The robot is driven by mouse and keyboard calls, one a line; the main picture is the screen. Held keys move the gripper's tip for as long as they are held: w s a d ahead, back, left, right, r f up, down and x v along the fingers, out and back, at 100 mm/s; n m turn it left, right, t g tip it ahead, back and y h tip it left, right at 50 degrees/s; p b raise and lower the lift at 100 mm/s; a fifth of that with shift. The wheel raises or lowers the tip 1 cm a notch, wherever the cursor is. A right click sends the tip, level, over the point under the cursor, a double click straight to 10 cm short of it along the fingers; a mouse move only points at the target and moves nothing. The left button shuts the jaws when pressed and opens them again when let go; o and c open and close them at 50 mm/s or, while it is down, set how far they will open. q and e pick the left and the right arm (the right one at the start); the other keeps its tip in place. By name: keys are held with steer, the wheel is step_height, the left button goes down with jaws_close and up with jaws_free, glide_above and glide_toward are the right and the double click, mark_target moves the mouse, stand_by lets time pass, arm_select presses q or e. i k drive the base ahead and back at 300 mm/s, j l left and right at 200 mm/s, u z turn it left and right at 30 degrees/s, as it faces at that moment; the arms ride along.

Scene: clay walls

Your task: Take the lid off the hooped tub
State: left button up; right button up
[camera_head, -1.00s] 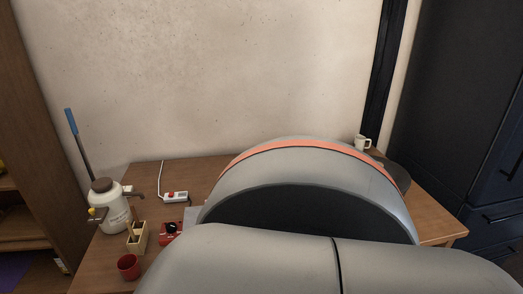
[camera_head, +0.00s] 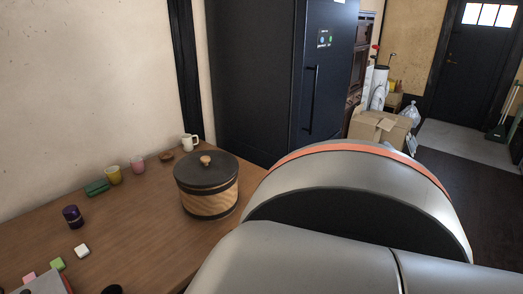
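The hooped tub (camera_head: 207,203) stands upright on the right part of the wooden table. It is light wood with dark bands around it. Its dark round lid (camera_head: 190,171) sits on top, with a small wooden knob (camera_head: 206,160) at the centre. My own grey arm fills the lower right of the view, to the right of the tub and in front of it. Neither gripper shows in the head view.
On the table (camera_head: 137,222) are a white mug (camera_head: 190,143), a yellow cup (camera_head: 113,175), a pink cup (camera_head: 138,164), a green item (camera_head: 96,189) and a purple jar (camera_head: 72,217). A dark refrigerator (camera_head: 262,75) stands behind the table. Cardboard boxes (camera_head: 378,128) lie beyond.

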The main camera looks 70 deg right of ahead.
mark_target(210, 168)
steer(key=z, duration=1.65)
